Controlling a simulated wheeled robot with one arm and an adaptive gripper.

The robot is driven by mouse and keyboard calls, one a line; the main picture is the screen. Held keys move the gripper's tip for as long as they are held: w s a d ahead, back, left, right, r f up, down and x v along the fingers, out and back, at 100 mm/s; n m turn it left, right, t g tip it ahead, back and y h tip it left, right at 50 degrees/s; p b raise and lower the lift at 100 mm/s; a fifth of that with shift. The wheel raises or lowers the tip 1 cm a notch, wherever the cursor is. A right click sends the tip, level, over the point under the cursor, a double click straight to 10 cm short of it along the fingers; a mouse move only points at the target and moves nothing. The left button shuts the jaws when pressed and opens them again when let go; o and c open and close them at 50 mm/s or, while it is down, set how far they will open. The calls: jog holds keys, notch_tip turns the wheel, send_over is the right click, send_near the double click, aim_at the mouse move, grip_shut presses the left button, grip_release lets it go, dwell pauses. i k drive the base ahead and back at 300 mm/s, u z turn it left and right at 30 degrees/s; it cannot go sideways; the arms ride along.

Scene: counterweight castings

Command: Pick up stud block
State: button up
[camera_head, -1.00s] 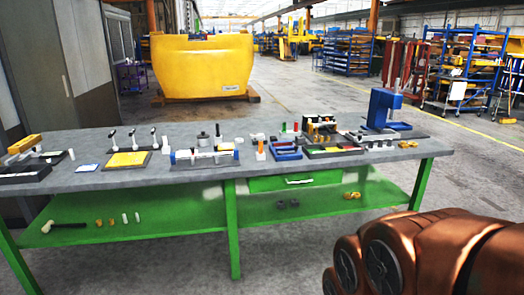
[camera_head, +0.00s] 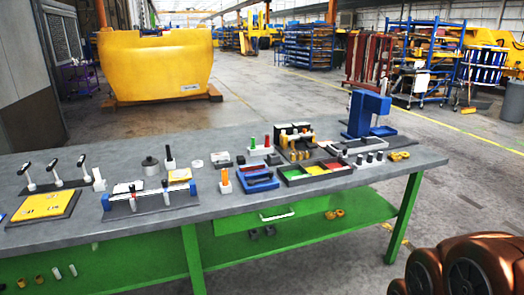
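A low pale block with several dark upright studs (camera_head: 368,160) lies near the right end of the bench top, in front of the blue press. It looks like the stud block, but I cannot be sure at this size. A small white block with an orange peg (camera_head: 225,183) stands further left, near the front middle. My gripper is not in view; only copper-coloured links of my arm show at the lower right, apart from the bench.
The grey bench top (camera_head: 150,229) is crowded along its middle. A blue press (camera_head: 366,112), a tray with coloured compartments (camera_head: 313,172), a blue fixture (camera_head: 257,180) and a yellow plate (camera_head: 44,205) stand on it. Open floor (camera_head: 470,190) lies right of the bench.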

aim_at(224, 163)
jog(key=u, duration=0.1)
jog(key=i, duration=1.4)
jog(key=u, duration=1.5)
jog(key=i, duration=0.8)
jog(key=u, duration=0.85)
